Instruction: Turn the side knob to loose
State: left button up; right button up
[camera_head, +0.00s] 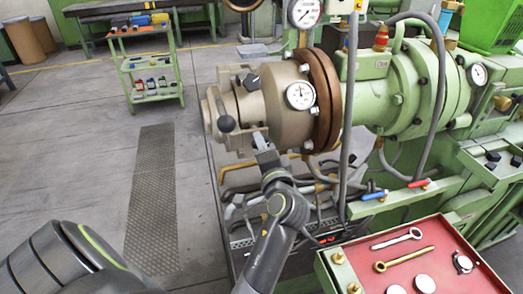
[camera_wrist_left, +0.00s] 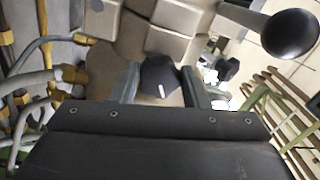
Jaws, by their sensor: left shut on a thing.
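The side knob (camera_wrist_left: 160,77) is a small dark knob with a short white mark. In the left wrist view it sits between the two fingers of my left gripper (camera_wrist_left: 160,86), which is shut on it. The white mark lies on the knob's lower part and tilts slightly. In the head view my left gripper (camera_head: 262,140) reaches up to the underside of the beige extruder head (camera_head: 280,95). The knob itself cannot be made out there. My right gripper is not in view.
A black ball-ended lever (camera_head: 226,123) sticks out close by, also large in the left wrist view (camera_wrist_left: 290,34). Hoses and pipes run below the head. A red-topped tool cabinet (camera_head: 410,242) stands at lower right. A green trolley (camera_head: 150,72) stands behind on open floor.

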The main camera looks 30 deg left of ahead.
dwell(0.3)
pick_arm(q)
jog(key=o, duration=1)
